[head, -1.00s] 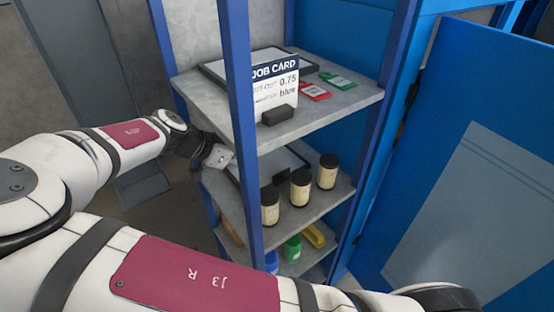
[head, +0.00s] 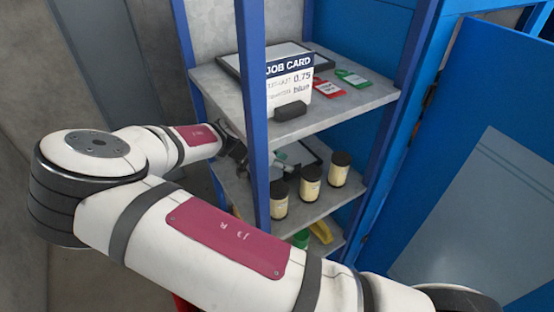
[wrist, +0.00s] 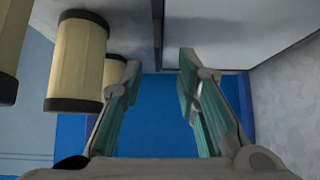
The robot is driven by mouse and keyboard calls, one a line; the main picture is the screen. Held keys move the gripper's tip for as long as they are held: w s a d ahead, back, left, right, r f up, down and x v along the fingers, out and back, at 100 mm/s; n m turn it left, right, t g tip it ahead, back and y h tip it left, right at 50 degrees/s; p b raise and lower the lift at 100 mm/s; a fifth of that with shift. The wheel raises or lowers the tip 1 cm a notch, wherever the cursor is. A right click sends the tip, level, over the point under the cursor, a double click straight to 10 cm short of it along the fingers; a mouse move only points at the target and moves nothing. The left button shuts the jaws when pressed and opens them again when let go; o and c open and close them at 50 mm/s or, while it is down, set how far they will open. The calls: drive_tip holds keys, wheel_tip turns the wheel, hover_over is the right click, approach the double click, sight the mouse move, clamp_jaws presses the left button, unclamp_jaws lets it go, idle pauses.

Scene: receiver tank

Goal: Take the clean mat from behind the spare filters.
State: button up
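The mat, a pale sheet with a dark edge, lies on the middle shelf behind the spare filters and shows partly in the head view (head: 314,152). In the wrist view, a pale dark-edged panel that looks like the mat (wrist: 215,22) fills the upper right. The spare filters (head: 310,183) are dark-capped cream canisters along the shelf's front; they show at the left of the wrist view (wrist: 76,60). My gripper (head: 276,158) reaches in from the left behind them. Its fingers (wrist: 160,65) are apart with nothing between them. Whether they touch the mat, I cannot tell.
A blue upright (head: 254,110) stands in front of my gripper. The upper shelf (head: 350,105) is above, with a job card (head: 289,85), a red tag (head: 327,88) and a green tag (head: 352,78). A blue door (head: 480,130) is at the right.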

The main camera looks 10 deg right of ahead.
drive_tip(key=shift+p+x, duration=0.35)
drive_tip(key=shift+x, duration=1.55)
drive_tip(key=shift+s, duration=0.1)
clamp_jaws()
drive_tip(key=shift+r, duration=0.1)
